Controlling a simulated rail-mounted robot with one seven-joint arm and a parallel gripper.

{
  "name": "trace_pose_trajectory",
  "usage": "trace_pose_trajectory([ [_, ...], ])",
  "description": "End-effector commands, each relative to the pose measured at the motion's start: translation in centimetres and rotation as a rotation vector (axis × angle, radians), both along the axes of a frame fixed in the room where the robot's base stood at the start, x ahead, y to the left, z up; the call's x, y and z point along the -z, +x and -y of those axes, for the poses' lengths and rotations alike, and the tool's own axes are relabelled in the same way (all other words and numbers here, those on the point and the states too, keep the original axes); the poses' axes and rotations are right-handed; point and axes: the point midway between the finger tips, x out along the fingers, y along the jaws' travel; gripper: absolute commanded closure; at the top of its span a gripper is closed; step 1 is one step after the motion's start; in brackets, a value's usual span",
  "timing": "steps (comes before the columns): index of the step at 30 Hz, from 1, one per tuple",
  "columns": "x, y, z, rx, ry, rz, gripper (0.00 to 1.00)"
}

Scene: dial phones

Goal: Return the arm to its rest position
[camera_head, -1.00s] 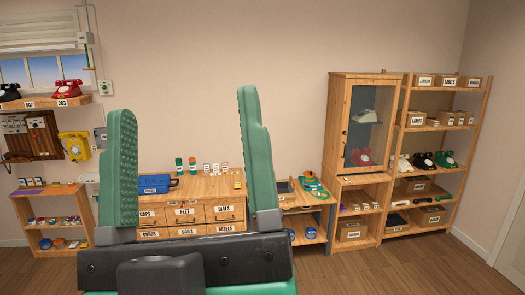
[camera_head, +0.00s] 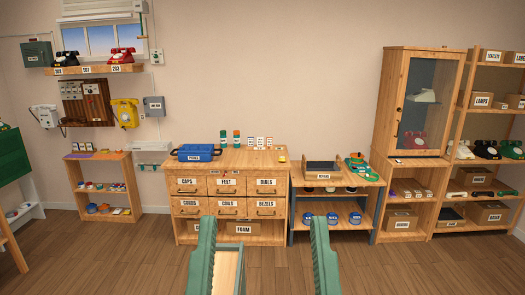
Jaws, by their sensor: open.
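My gripper (camera_head: 262,250) shows at the bottom middle of the head view. The gripper is open and empty. Its base and the rest of my arm are below the picture's edge.
A wooden drawer cabinet (camera_head: 230,204) stands ahead, with a blue box (camera_head: 193,153) on top. A low table (camera_head: 338,182) stands right of it, then a glass-door cabinet (camera_head: 417,120). A small shelf (camera_head: 103,172) is at left.

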Motion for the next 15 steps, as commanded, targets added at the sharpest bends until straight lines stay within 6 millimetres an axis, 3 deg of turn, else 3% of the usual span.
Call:
trace_pose_trajectory([
  [1,-3.4,0.0,0.0,-0.001,0.0,0.0,0.33],
  [5,-8.5,0.0,-0.1,-0.005,0.002,0.0,0.33],
  [15,-25.8,0.0,-0.3,-0.015,0.006,-0.002,0.33],
])
